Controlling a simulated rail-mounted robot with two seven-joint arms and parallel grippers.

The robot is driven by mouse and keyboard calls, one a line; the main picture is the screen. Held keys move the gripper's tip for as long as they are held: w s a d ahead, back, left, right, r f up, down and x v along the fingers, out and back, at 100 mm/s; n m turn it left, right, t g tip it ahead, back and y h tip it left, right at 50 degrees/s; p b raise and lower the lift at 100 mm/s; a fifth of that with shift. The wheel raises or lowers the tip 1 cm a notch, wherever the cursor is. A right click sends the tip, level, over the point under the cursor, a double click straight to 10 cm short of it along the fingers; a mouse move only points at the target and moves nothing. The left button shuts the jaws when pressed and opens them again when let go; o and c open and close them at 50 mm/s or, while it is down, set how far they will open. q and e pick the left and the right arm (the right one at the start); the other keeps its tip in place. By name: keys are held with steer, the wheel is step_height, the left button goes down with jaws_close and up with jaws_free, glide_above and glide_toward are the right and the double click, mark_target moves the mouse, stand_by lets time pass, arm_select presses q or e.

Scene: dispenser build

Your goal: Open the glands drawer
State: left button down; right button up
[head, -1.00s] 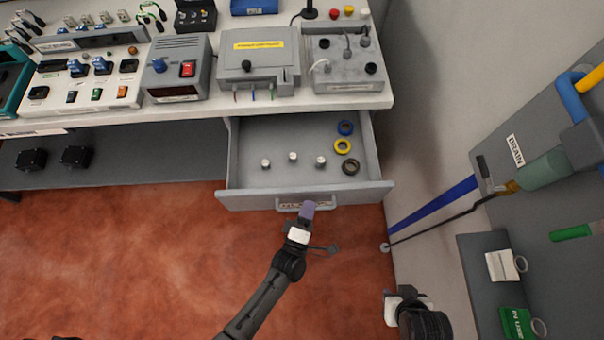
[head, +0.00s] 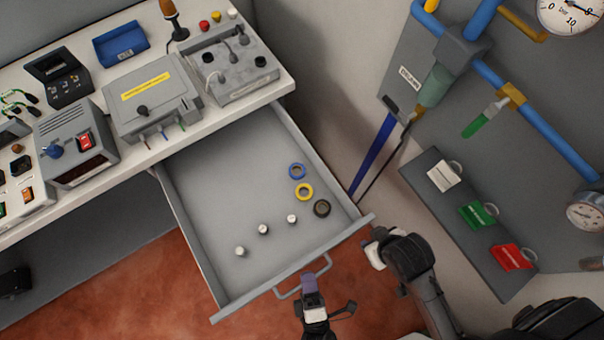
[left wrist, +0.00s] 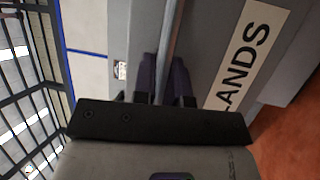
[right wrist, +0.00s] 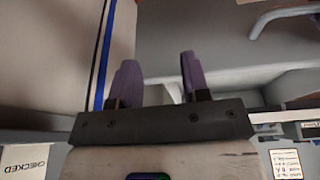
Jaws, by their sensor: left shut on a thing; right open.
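The glands drawer (head: 240,190) stands pulled out from under the bench, its inside in plain view in the head view. In it are several small whitish glands (head: 263,229) and blue, yellow and dark rings (head: 304,192). My left gripper (head: 310,279) is shut on the drawer's bar handle (head: 288,294) at the front. In the left wrist view the fingers (left wrist: 165,78) close around the handle bar (left wrist: 170,45), beside the label (left wrist: 250,48) whose visible letters read "LANDS". My right gripper (right wrist: 158,80) is open and empty, near the drawer's right front corner in the head view.
The bench (head: 150,140) carries a grey box, a tester and other devices. On the right, a wall panel (head: 450,130) holds blue pipes, valves and gauges. A grey rack (head: 470,225) with white, green and red padlock tags is close to my right arm.

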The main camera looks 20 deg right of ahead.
arm_select(q)
steer(key=shift+s+d, duration=0.15)
steer(key=shift+s, duration=0.3)
steer(key=c, duration=1.2)
jaws_free()
steer(key=b+v, duration=0.1)
steer(key=v, duration=1.2)
steer(key=shift+s+f, duration=0.2)
steer(key=shift+s, duration=0.2)
